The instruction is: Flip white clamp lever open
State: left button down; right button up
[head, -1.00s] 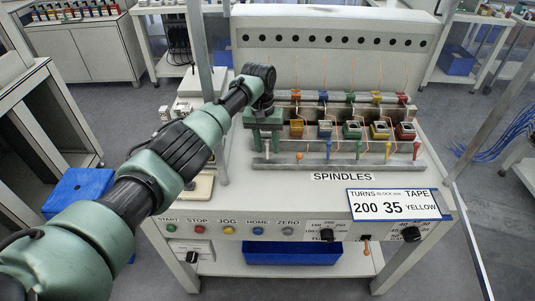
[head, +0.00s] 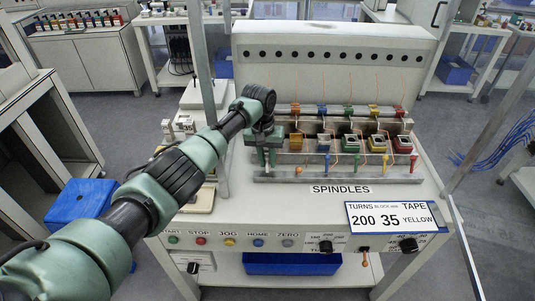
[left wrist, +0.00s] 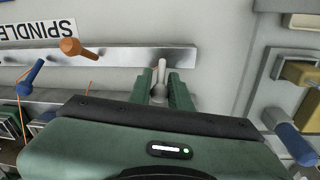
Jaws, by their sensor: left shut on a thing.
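The white clamp lever (left wrist: 160,73) shows in the left wrist view, between the two green fingers of my left gripper (left wrist: 158,88). The fingers are shut on it, and its tip sticks out past them over the metal rail (left wrist: 115,57). In the head view my left gripper (head: 265,158) points down at the left end of the spindle row. The white lever cannot be made out clearly there behind the fingers. My right gripper is not in view.
Just right of my gripper stand the orange lever (head: 298,170) and the blue lever (head: 327,162), then green, yellow and red ones. Colored spindle clamps sit behind them. The SPINDLES label (head: 341,189) and a sign (head: 397,216) lie in front. A metal post (head: 206,80) stands left.

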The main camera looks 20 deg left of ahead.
aim_at(268, 169)
pick_arm(q)
jog(key=t+p, duration=0.1)
jog(key=p, duration=0.2)
jog(key=s+t+p, duration=0.1)
jog(key=p, duration=0.3)
jog(key=s+r+t+y+p, duration=0.1)
jog(key=t+p, duration=0.1)
jog(key=p, duration=0.2)
jog(key=shift+d, duration=0.3)
jog(key=shift+s+f+t+p, duration=0.2)
jog(key=shift+t+p, duration=0.15)
jog(key=shift+t, duration=0.15)
jog(key=shift+s+d+f+t+y, duration=0.15)
jog(key=shift+t+y, duration=0.15)
jog(key=shift+t, duration=0.2)
jog(key=shift+s+d+f+t+b, duration=0.1)
jog(key=shift+s+f+t+b, duration=0.2)
jog(key=shift+t, duration=0.5)
jog(key=t+b, duration=0.1)
jog(key=t+y+b, duration=0.1)
jog(key=b, duration=0.1)
jog(key=shift+s+f, duration=0.2)
jog(key=shift+s, duration=0.15)
jog(key=shift+s+r+m+t+b, duration=0.15)
jog(key=shift+m+t+b, duration=0.15)
jog(key=shift+t+b, duration=0.55)
jog(key=c, duration=1.4)
grip_release()
